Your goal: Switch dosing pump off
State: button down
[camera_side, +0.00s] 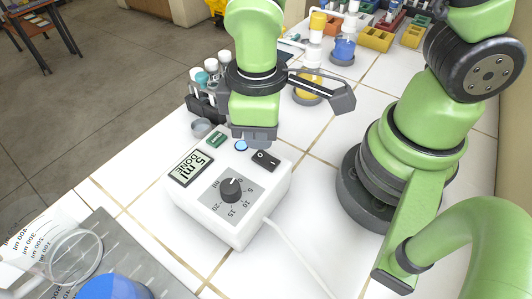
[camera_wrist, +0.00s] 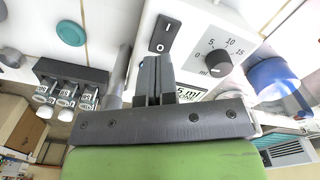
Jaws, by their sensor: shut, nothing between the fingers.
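The dosing pump (camera_side: 235,235) is a white box on the tiled bench. Its display (camera_side: 191,168) reads "5 ml DONE", and part of that reading shows in the wrist view (camera_wrist: 187,94). A black dial (camera_side: 231,189) sits on a grey scale. The black rocker switch (camera_side: 265,160) is on the pump's top; in the wrist view (camera_wrist: 165,35) it bears I and O marks. I cannot tell which side is pressed. A round blue button (camera_side: 241,145) is beside my gripper. My gripper (camera_side: 257,144) is shut and empty, pointing down close to the switch; whether it touches the pump is unclear.
A dark rack (camera_side: 204,102) with capped tubes stands behind the pump. A grey mat (camera_side: 120,250) with a beaker (camera_side: 75,257) and blue item lies front left. A white cable (camera_side: 297,255) runs from the pump. Bottles and bins (camera_side: 376,39) stand at the back.

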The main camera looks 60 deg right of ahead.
aim_at(260, 154)
jog(key=shift+f, duration=1.3)
dwell(0.6)
jog(key=shift+r, duration=3.55)
jog(key=shift+r, duration=0.1)
jog(key=s+d+r+m+t+y, duration=0.1)
jog(key=s+d+r+m+t, duration=0.1)
jog(key=r, duration=0.5)
jog(key=s+d+r+m+t+y, duration=0.1)
jog(key=s+d+r+m+t, duration=0.2)
jog(key=d+r+m+t, duration=0.2)
notch_tip(260, 154, up, 3)
jog(key=d+m, duration=0.2)
jog(key=m, duration=0.1)
jog(key=shift+d, duration=0.2)
jog(key=shift+f, duration=0.1)
